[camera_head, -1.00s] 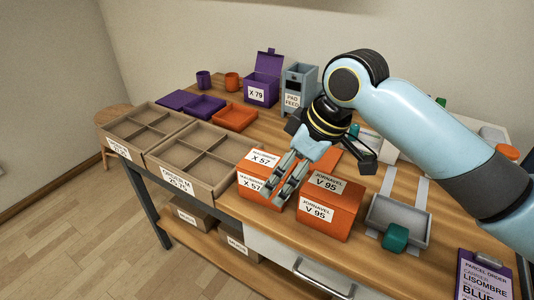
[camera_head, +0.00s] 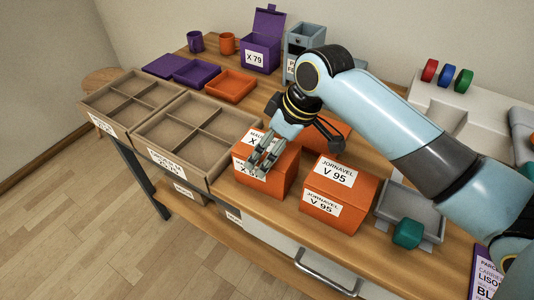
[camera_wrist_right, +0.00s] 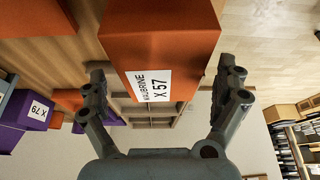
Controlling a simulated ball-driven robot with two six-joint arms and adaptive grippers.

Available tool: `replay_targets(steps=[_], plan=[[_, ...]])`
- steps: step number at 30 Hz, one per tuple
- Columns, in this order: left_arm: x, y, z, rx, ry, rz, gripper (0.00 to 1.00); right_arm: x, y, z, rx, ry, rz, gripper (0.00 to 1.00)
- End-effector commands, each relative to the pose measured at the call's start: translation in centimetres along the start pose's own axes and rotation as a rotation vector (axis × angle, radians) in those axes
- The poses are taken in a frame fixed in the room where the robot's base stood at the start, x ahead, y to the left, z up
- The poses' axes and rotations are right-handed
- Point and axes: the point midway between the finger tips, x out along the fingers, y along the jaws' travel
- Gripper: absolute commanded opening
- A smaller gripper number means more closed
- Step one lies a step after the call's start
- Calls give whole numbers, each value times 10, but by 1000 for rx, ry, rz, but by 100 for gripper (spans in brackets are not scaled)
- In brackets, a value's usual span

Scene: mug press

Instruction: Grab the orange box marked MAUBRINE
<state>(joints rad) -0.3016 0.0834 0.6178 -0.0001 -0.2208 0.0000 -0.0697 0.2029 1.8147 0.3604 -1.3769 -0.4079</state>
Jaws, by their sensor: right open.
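The orange MAUBRINE box (camera_head: 284,172), labelled X 57, stands on the table right of the cardboard trays in the head view. My right gripper (camera_head: 260,168) is open at this box, its fingers covering part of the labels. In the right wrist view the box (camera_wrist_right: 160,45) lies ahead between the two spread fingers of the gripper (camera_wrist_right: 165,76), its MAUBRINE label facing the camera. I cannot tell whether either finger touches it. My left gripper is not in view.
A similar orange JORNAVEL V 95 box (camera_head: 334,194) stands just to the right. Beyond it is a grey tray (camera_head: 427,214) with a green object (camera_head: 407,233). Divided cardboard trays (camera_head: 188,133) stand at left; a purple X 79 box (camera_head: 262,43) is behind.

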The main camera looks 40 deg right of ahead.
Motion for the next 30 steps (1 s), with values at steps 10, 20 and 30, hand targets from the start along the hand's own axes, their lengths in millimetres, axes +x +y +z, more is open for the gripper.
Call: replay_targets(steps=[10, 20, 30], plan=[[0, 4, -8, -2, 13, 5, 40, 25, -1, 0, -1, 1, 1, 100], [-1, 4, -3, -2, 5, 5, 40, 25, 0, 0, -1, 1, 1, 100], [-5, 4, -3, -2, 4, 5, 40, 29, 0, 2, -1, 0, 1, 100]])
